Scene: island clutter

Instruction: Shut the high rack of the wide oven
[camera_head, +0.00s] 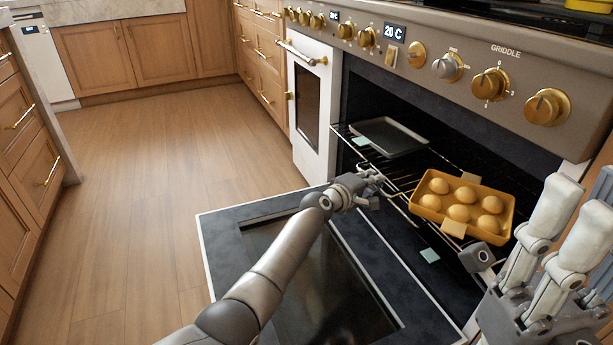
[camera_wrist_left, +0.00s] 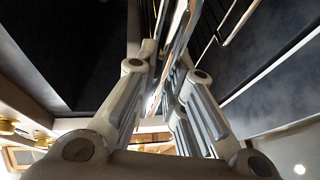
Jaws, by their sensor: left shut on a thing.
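The wide oven (camera_head: 445,108) stands open, its dark door (camera_head: 320,290) folded down. Its high rack (camera_head: 397,177) is a wire rack that sticks out of the opening over the door. My left gripper (camera_head: 374,184) is at the front left of this rack, shut on its wire. In the left wrist view, the rack's metal rods (camera_wrist_left: 168,60) run between the fingers. My right gripper (camera_head: 565,235) is large in the right foreground, beside the oven's right side; its fingertips' gap is not clear.
On the rack are a dark grey tray (camera_head: 390,138) at the back and an orange tray (camera_head: 470,184) with several round egg-like items at the right. Gold knobs line the panel above. A white narrow oven door (camera_head: 312,110) is left. The wooden floor (camera_head: 160,190) is clear.

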